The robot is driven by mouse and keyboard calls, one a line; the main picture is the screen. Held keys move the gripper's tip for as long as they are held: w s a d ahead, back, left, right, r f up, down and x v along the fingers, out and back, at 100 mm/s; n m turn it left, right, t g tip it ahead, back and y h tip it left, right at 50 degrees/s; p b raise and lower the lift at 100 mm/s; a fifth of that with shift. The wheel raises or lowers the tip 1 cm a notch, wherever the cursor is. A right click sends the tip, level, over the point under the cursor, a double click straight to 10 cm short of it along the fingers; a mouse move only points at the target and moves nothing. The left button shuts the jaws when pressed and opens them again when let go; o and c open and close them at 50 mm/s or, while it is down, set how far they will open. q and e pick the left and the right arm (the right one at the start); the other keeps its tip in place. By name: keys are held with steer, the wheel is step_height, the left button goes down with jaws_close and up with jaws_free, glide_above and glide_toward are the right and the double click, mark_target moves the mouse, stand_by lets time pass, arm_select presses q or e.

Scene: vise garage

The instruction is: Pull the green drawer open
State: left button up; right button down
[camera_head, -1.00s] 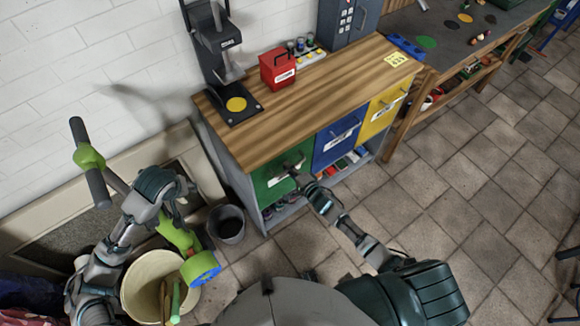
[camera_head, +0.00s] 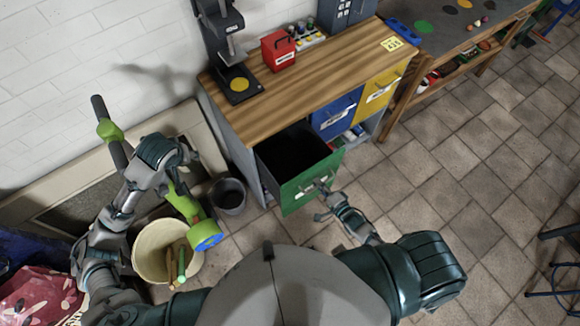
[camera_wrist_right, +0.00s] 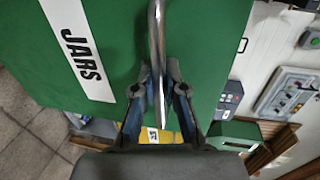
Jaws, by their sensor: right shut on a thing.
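The green drawer (camera_head: 300,194) stands pulled out from the left end of the wooden-topped cabinet, with its dark inside showing. Its front carries a "JARS" label, clear in the right wrist view (camera_wrist_right: 82,52). My right gripper (camera_head: 322,187) is at the drawer front. In the right wrist view its two fingers (camera_wrist_right: 158,88) are closed on the metal bar handle (camera_wrist_right: 156,35), one on each side. My left gripper (camera_head: 186,158) is at the left, away from the drawer in front of a green scooter; its fingers are too unclear to read.
The cabinet top (camera_head: 310,80) carries a red box (camera_head: 278,50) and a black press (camera_head: 236,80). Blue (camera_head: 337,112) and yellow (camera_head: 382,86) drawers are shut beside the green one. A dark bin (camera_head: 228,195) and cream bucket (camera_head: 150,262) stand left.

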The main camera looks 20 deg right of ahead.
arm_select(q)
steer(key=shift+s+r+p, duration=0.1)
steer(key=shift+r+p, duration=0.3)
steer(key=shift+r, duration=0.3)
steer(key=shift+d+r, duration=0.1)
steer(key=shift+d, duration=0.15)
arm_select(e)
steer(key=s+d, duration=0.1)
steer(key=s, duration=0.2)
steer(key=s+d, duration=0.1)
steer(key=shift+s+d, duration=0.25)
steer(key=shift+d, duration=0.1)
arm_select(q)
steer(key=shift+a, duration=0.15)
arm_select(e)
steer(key=shift+a, duration=0.1)
